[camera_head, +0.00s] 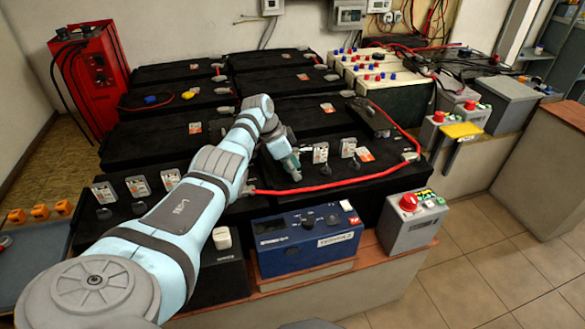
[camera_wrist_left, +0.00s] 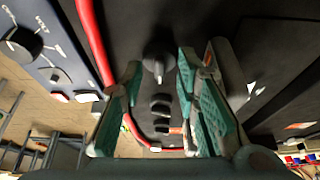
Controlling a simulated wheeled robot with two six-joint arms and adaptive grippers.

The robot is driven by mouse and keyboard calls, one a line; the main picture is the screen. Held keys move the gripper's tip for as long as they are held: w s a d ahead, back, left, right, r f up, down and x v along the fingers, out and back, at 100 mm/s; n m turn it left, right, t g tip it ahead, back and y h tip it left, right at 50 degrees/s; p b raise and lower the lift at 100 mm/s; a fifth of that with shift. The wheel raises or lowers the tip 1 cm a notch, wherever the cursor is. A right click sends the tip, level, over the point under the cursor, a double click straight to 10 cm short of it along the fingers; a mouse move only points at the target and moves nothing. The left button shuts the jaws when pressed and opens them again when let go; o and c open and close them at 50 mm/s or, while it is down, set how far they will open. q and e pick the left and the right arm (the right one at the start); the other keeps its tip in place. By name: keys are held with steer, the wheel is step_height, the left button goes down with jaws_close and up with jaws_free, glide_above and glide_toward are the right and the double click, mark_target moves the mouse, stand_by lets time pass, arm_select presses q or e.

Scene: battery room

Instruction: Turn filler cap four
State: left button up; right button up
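My left gripper (camera_head: 288,160) points down over the black battery (camera_head: 300,205) near the front. In the left wrist view its two teal-padded fingers (camera_wrist_left: 160,64) are apart. A grey knob-like cap (camera_wrist_left: 158,62) shows in line with the gap between the fingertips; I cannot tell whether they touch it. More dark caps (camera_wrist_left: 160,104) run in a row beyond it. No number is readable, so I cannot tell which cap is four. My right gripper is not in view.
A red cable (camera_head: 335,184) runs along the battery's front edge, close to the left gripper; it also shows in the left wrist view (camera_wrist_left: 95,40). A blue instrument box (camera_head: 305,240) and a grey box with a red button (camera_head: 412,222) stand in front. More black batteries fill the back.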

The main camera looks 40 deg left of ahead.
arm_select(q)
steer(key=shift+r, duration=0.1)
steer(key=v, duration=1.2)
